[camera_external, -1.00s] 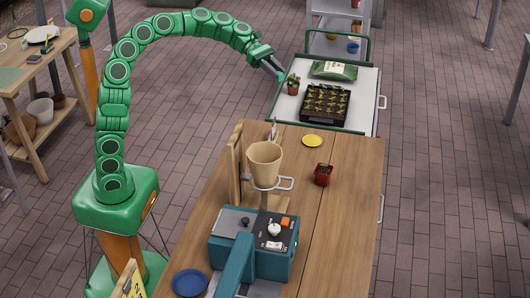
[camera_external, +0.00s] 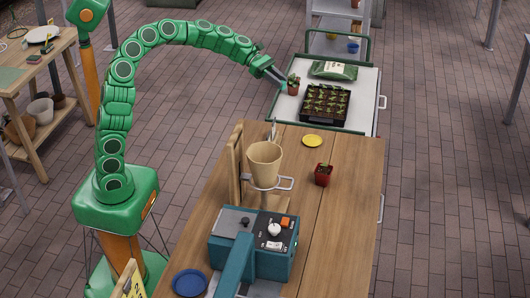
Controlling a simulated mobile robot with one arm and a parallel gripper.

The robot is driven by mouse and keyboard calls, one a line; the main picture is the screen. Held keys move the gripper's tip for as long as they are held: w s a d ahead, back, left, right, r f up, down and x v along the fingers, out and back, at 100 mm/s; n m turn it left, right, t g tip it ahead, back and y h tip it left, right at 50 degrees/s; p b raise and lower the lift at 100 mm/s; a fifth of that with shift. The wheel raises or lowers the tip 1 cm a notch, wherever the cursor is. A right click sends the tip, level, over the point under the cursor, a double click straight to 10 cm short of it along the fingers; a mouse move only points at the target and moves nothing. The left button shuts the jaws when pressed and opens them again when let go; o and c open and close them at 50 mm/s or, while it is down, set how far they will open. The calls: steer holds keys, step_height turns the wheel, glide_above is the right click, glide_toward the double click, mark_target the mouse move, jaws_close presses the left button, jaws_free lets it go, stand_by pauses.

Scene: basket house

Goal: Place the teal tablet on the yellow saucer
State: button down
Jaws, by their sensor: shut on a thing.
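My gripper (camera_external: 277,75) is at the left side of the white cart top, just left of a small potted seedling. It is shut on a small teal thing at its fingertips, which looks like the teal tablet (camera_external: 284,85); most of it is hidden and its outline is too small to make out. The yellow saucer (camera_external: 312,141) lies flat and empty on the far end of the wooden table, below and right of my gripper.
The potted seedling (camera_external: 293,86), a black seedling tray (camera_external: 325,118) and a green bag (camera_external: 334,70) stand on the white cart (camera_external: 362,100). The wooden table (camera_external: 345,215) holds a red potted plant (camera_external: 323,174), a tan pot (camera_external: 264,160) in a stand, a teal machine (camera_external: 232,228) and a blue plate (camera_external: 189,283).

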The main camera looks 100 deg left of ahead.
step_height(320, 180, down, 14)
glide_above(310, 138)
steer(key=s+d, duration=0.1)
step_height(310, 138, down, 8)
steer(key=shift+s+f, duration=0.1)
steer(key=shift+f, duration=0.15)
steer(key=shift+w+a+f, duration=0.2)
steer(key=shift+w+f, duration=0.15)
steer(key=shift+f, duration=0.1)
steer(key=shift+w+a+f, duration=0.2)
steer(key=shift+w+f, duration=0.1)
steer(key=shift+f, duration=1.65)
steer(key=shift+f, duration=0.15)
steer(key=c, duration=0.9)
jaws_free()
